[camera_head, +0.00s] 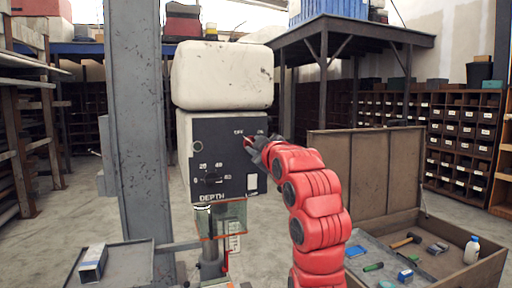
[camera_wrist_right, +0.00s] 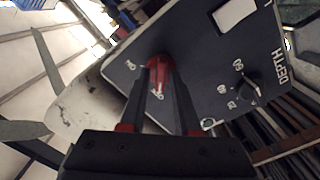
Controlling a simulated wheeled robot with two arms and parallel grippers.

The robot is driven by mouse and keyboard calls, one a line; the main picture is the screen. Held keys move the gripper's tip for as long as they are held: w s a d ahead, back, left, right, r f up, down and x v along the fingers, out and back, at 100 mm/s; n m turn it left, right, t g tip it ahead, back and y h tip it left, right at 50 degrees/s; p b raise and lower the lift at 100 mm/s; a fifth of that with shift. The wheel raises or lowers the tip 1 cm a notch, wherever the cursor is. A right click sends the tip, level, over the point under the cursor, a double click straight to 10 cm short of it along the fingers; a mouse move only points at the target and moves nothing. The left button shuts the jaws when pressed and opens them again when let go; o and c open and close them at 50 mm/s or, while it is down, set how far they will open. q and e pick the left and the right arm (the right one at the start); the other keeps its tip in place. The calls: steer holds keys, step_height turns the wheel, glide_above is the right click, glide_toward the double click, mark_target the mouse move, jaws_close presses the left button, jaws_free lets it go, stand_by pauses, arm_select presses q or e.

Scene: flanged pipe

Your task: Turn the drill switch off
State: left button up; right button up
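The drill (camera_head: 224,160) has a dark control panel with a depth dial (camera_head: 211,179) and a pale body with a white top. A small red switch (camera_wrist_right: 160,72) sits on the panel near two small labels, which are too blurred to read surely. My right gripper (camera_head: 250,143) reaches the panel's upper right corner from the right and covers most of the switch in the head view. In the wrist view its two fingers lie on either side of the red switch, with a gap between them. I cannot tell whether they touch it. My left gripper is not in view.
A grey column (camera_head: 139,130) stands left of the drill. A small box (camera_head: 93,262) lies on a grey tray at lower left. Shelves line the back.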

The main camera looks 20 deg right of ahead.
steer(key=shift+o, duration=0.7)
steer(key=shift+f, duration=0.1)
steer(key=s+b, duration=0.5)
steer(key=s, duration=1.2)
steer(key=shift+s+d+b, duration=0.2)
steer(key=shift+d+b, duration=0.1)
steer(key=shift+w, duration=0.1)
